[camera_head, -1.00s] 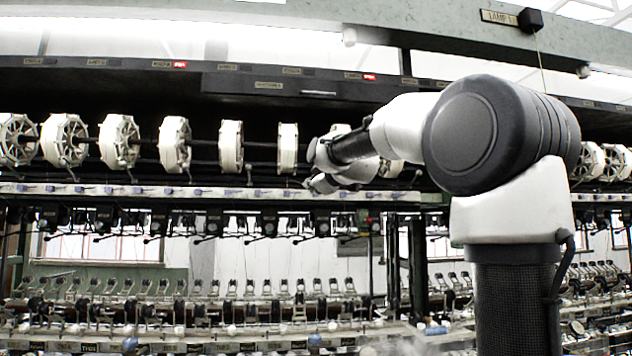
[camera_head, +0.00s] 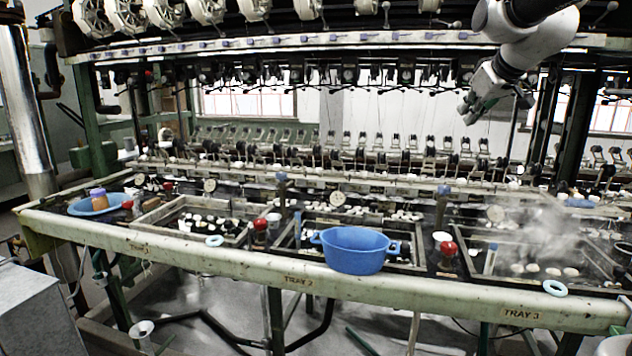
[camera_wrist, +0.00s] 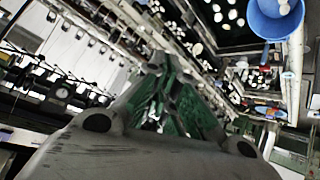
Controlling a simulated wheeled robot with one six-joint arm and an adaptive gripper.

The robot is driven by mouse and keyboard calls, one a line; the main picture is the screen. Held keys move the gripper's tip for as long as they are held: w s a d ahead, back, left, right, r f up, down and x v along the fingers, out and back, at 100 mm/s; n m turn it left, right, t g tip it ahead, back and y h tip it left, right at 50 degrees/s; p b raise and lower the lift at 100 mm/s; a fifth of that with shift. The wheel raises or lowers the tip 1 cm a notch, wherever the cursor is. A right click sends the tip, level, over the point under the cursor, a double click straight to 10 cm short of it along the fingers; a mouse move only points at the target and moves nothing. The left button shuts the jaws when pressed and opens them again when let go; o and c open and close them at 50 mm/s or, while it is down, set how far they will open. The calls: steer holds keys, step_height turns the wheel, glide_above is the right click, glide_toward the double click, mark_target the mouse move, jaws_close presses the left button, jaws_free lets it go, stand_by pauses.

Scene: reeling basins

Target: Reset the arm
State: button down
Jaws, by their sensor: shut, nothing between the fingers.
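My gripper (camera_head: 468,114) hangs at the upper right of the head view, in front of the reeling machine and above the basin table. It points down and to the left. Its fingers are shut and hold nothing. In the wrist view the gripper (camera_wrist: 165,70) fills the lower middle, with its fingers together and green surfaces showing on them. It is apart from the blue basin and from the table.
A blue two-handled basin (camera_head: 354,252) stands on the front rail (camera_head: 180,252) near TRAY 2; it also shows in the wrist view (camera_wrist: 272,22). A blue plate (camera_head: 95,205) with jars is at left. White reels (camera_head: 207,10) line the top. Steam blurs the right tray.

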steer(key=s+f+m+g, duration=0.1)
steer(key=s+f+g, duration=0.1)
steer(key=s+f, duration=0.4)
steer(key=s+f+m+g, duration=0.1)
steer(key=s+f, duration=0.5)
steer(key=s, duration=0.8)
steer(key=s+f+m+g, duration=0.1)
steer(key=s+f+g, duration=0.1)
steer(key=s+f, duration=0.4)
steer(key=s, duration=0.5)
steer(key=shift+f+m+g+h, duration=0.2)
steer(key=shift+m+g+h, duration=0.1)
steer(key=shift+m+g, duration=0.1)
